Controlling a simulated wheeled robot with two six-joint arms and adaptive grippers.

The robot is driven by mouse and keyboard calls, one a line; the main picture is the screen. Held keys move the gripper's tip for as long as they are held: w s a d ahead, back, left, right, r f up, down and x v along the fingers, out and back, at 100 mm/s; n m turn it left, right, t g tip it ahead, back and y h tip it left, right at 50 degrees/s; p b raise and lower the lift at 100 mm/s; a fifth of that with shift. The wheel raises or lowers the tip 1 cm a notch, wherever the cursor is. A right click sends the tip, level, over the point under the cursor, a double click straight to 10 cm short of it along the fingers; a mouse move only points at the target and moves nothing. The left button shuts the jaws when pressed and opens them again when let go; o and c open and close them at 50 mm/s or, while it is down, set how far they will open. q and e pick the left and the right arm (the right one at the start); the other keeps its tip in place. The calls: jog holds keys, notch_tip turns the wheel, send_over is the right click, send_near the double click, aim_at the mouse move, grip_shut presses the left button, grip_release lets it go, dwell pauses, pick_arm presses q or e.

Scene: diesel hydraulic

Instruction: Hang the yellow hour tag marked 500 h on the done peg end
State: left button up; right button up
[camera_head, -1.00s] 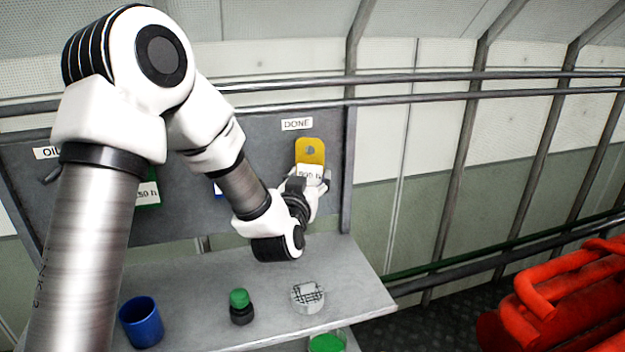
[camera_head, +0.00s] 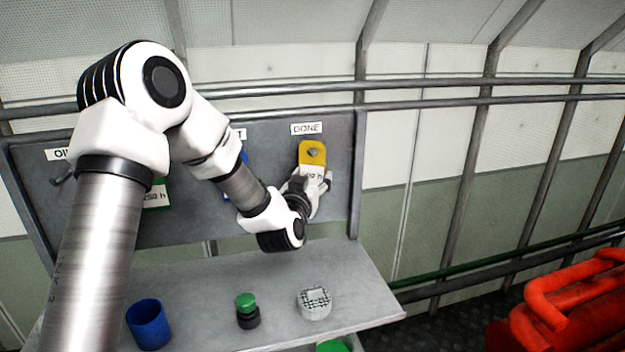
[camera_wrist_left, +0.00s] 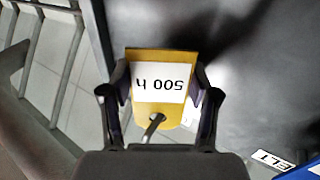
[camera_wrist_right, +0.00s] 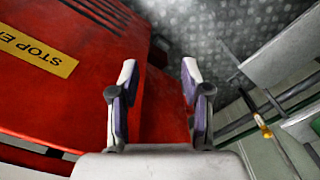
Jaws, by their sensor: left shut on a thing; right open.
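The yellow hour tag (camera_head: 312,149) with a white 500 h label is upright below the DONE label (camera_head: 307,128) on the grey board. My left gripper (camera_head: 313,183) is shut on the tag's lower part. In the left wrist view the tag (camera_wrist_left: 162,57) appears upside down between the fingers (camera_wrist_left: 160,88). A metal peg (camera_wrist_left: 153,127) shows at the tag's hole end and seems to come through the hole; how far along the peg the tag sits is hard to tell. My right gripper (camera_wrist_right: 160,85) is open and empty beside red machinery.
A green 250 h tag (camera_head: 157,197) and a partly hidden blue tag hang left on the board (camera_head: 90,165). A blue cup (camera_head: 148,325), a green-capped bottle (camera_head: 247,311) and a round gridded piece (camera_head: 314,303) stand on the shelf (camera_head: 355,275). Red machinery (camera_head: 570,305) is at right.

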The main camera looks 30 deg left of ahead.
dwell(0.4)
pick_arm(q)
jog(key=o, duration=1.1)
jog(key=v, duration=1.2)
jog(key=shift+f, duration=0.1)
